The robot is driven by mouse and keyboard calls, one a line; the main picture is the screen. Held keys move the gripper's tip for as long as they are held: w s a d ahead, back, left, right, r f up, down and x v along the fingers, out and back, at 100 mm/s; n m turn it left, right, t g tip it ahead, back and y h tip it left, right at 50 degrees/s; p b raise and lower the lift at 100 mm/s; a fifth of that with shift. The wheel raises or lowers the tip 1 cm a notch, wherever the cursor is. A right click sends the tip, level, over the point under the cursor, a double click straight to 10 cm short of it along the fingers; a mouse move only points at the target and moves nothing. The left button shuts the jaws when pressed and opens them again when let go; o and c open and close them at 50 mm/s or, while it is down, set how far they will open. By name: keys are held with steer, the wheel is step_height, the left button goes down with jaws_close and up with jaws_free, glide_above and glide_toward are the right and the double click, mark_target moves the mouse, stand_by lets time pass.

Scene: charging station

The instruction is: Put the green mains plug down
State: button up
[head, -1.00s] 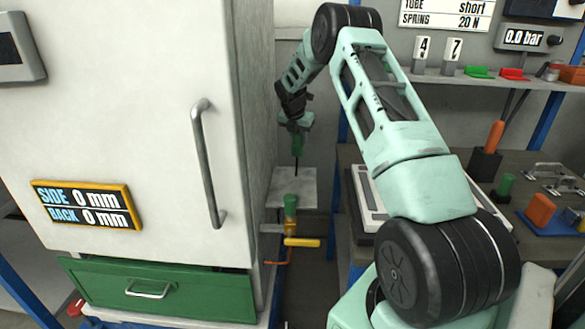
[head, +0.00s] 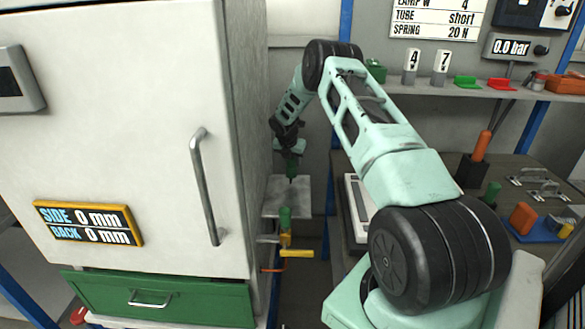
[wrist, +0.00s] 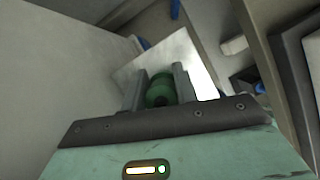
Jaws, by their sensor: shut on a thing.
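My gripper (head: 291,165) is beside the right wall of the white cabinet, above a pale grey plate (head: 297,196). It is shut on the green mains plug (head: 291,168), which hangs just over the plate in the head view. In the wrist view the plug (wrist: 161,90) sits between the two fingers (wrist: 160,92), with the plate (wrist: 188,56) beyond it. I cannot tell whether the plug touches the plate.
A green-topped fitting with a yellow lever (head: 297,253) stands in front of the plate. The white cabinet (head: 130,110) with its bar handle closes off the left. A workbench (head: 500,240) with tools lies to the right.

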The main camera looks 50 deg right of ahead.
mark_target(293, 168)
steer(key=shift+f+p, duration=0.35)
steer(key=shift+f, duration=1.4)
steer(key=shift+f, duration=0.1)
steer(key=shift+f, duration=0.15)
steer(key=o, duration=1.1)
steer(key=b+v, duration=0.1)
steer(key=v, duration=1.1)
steer(key=shift+r+b, duration=0.25)
steer(key=shift+b, duration=0.15)
